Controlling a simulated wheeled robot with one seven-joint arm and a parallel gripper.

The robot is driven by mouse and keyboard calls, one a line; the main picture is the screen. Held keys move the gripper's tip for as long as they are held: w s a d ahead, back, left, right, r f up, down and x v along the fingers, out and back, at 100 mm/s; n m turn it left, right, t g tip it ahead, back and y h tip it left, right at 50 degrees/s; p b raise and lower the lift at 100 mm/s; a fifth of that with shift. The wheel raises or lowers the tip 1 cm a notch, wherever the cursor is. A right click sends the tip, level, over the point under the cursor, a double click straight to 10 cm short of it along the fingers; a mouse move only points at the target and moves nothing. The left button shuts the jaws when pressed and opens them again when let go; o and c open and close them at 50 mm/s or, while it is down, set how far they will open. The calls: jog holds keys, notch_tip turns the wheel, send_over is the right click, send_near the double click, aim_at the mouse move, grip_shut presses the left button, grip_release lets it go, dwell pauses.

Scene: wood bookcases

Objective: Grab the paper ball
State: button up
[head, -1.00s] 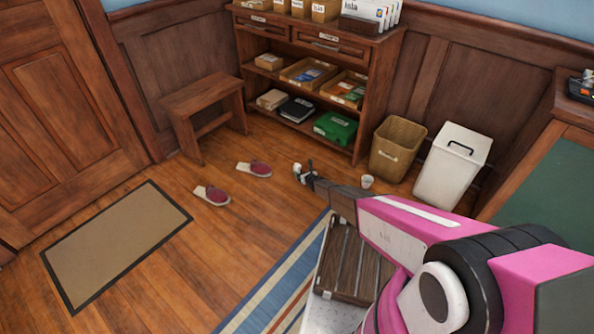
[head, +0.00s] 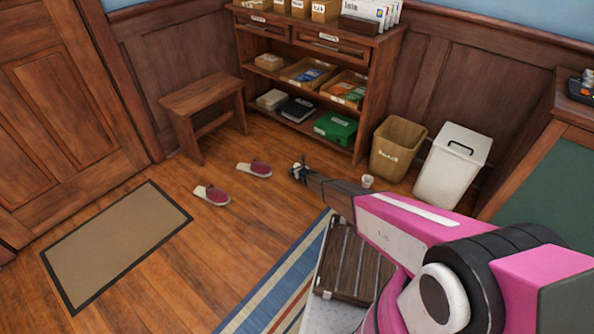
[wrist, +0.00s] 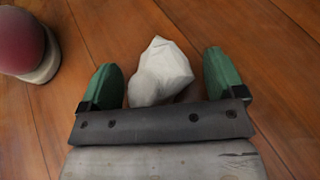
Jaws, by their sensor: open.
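The paper ball (wrist: 160,72) is a crumpled off-white lump on the wooden floor. In the wrist view it lies between the two green fingers of my gripper (wrist: 166,82), with a gap on either side. My gripper is open around it and I see no finger touching it. In the head view my gripper (head: 299,171) is low near the floor, to the right of the slippers. There the paper ball shows only as a tiny pale patch, largely hidden by my gripper.
Two red-and-white slippers (head: 254,169) lie left of my gripper; one shows in the wrist view (wrist: 24,42). A shelf (head: 358,110) stands behind.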

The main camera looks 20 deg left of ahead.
jog(key=shift+w+a+f, duration=0.1)
jog(key=shift+w, duration=0.1)
jog(key=c, duration=1)
jog(key=shift+o, duration=0.2)
